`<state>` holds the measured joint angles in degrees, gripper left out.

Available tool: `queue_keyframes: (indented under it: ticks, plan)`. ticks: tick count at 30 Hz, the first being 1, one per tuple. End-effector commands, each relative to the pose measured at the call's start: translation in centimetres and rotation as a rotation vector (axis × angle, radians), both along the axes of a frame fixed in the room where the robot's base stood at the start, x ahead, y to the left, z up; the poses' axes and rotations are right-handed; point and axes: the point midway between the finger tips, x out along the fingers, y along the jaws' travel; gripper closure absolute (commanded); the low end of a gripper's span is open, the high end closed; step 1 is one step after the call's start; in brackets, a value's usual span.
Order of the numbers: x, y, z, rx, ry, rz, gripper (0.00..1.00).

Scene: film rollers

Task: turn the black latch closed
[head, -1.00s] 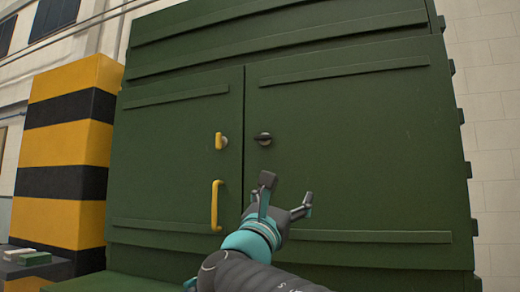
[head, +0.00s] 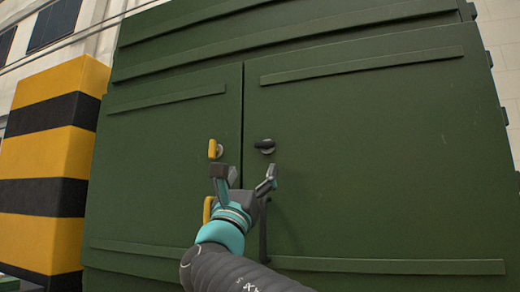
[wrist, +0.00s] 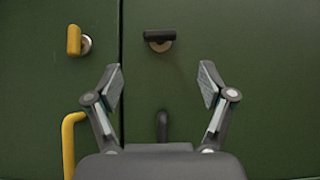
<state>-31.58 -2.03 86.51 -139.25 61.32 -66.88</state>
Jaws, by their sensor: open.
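The black latch (head: 265,144) is a short dark lever on a pale round base, on the right door of a green cabinet, just right of the door seam. In the wrist view the latch (wrist: 159,35) lies roughly horizontal, its lever reaching left and right over the base. My gripper (head: 246,176) is open and empty, below the latch and apart from it. In the wrist view the fingers of my gripper (wrist: 161,85) are spread wide, with the latch above and between them.
A yellow latch (head: 214,149) stands upright on the left door, with a yellow handle (head: 207,209) below, partly hidden by my gripper. A black handle (head: 263,230) hangs below the black latch. A yellow-and-black striped block (head: 50,150) stands at the left.

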Motion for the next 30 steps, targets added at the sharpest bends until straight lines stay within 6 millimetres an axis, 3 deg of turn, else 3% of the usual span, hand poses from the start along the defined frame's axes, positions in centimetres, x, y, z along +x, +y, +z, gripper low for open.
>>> queue_keyframes:
  ticks: [6, 15, 29, 30]
  plan:
    - [2.8, -1.1, 3.3, 0.001, 0.0, -0.001, 0.19]
    - [5.6, -2.1, 6.3, 0.001, 0.0, 0.004, 0.19]
    - [6.4, -2.4, 7.0, 0.0, 0.001, 0.006, 0.19]
    - [6.4, -2.4, 7.0, 0.0, 0.001, 0.006, 0.24]
